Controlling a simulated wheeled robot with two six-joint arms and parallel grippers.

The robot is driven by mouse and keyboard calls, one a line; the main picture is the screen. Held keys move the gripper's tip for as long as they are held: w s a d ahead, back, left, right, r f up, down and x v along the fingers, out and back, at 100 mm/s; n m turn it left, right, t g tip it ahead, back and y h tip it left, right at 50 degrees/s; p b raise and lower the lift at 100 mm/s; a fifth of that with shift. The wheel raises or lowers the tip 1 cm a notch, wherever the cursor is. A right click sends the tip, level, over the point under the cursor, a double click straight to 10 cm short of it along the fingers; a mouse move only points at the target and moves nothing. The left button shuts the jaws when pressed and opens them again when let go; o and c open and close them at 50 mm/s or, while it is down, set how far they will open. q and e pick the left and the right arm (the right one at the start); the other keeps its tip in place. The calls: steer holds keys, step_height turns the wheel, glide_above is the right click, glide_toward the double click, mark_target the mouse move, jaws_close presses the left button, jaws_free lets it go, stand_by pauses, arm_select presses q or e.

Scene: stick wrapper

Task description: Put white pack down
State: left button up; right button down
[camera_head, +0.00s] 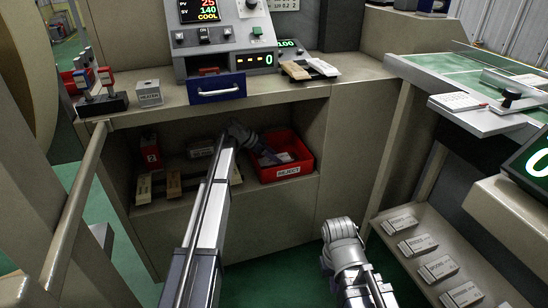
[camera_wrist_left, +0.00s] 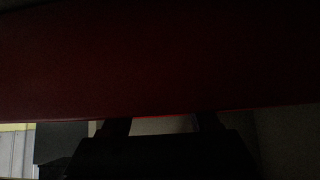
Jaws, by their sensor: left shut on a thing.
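My left arm reaches into the dark shelf under the console. My left gripper (camera_head: 272,158) is inside the red REJECT bin (camera_head: 290,173), low over its floor. It is shut on a white pack (camera_head: 285,157), a small pale piece at the fingertips. In the left wrist view the two dark fingers (camera_wrist_left: 165,123) show at the bottom, and a dark red surface (camera_wrist_left: 160,60) fills the top; the pack cannot be made out there. My right arm stands at the lower middle, and its gripper does not show.
The shelf also holds a red box (camera_head: 150,157) and several small packs to the left. A tan pack (camera_head: 295,70) and a white pack (camera_head: 323,67) lie on the counter above. Labelled packs (camera_head: 412,244) lie on the lower right rack. The shelf top is close above the arm.

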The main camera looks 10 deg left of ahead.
arm_select(q)
steer(key=o, duration=1.4)
steer(key=shift+o, duration=0.2)
steer(key=shift+r+p, duration=0.2)
steer(key=shift+p, duration=0.15)
steer(key=shift+p+v, duration=4.15)
steer(key=shift+v, duration=1.8)
steer(key=shift+a, duration=0.1)
